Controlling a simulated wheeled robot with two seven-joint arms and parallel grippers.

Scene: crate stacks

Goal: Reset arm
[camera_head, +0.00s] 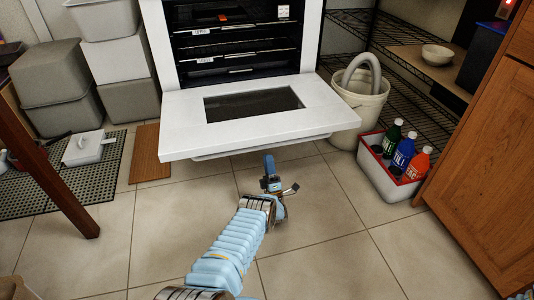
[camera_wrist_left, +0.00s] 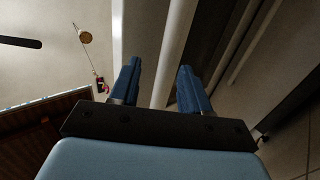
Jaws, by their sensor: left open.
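My left arm reaches up from the bottom of the head view, and its gripper (camera_head: 270,168) is just below the front edge of the lowered oven door. In the left wrist view the two blue fingers of the left gripper (camera_wrist_left: 160,85) stand apart with nothing between them. Beyond the fingertips are long pale bars or edges, which I cannot identify for sure. My right gripper is in neither view.
The white oven door (camera_head: 180,125) hangs open over the floor. A red-rimmed crate of bottles (camera_head: 385,180) and a white bucket (camera_head: 350,115) stand right. Grey bins (camera_head: 55,85), a dark mat (camera_head: 85,190) and a brown board (camera_head: 150,155) are left. Tiled floor is free around my arm.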

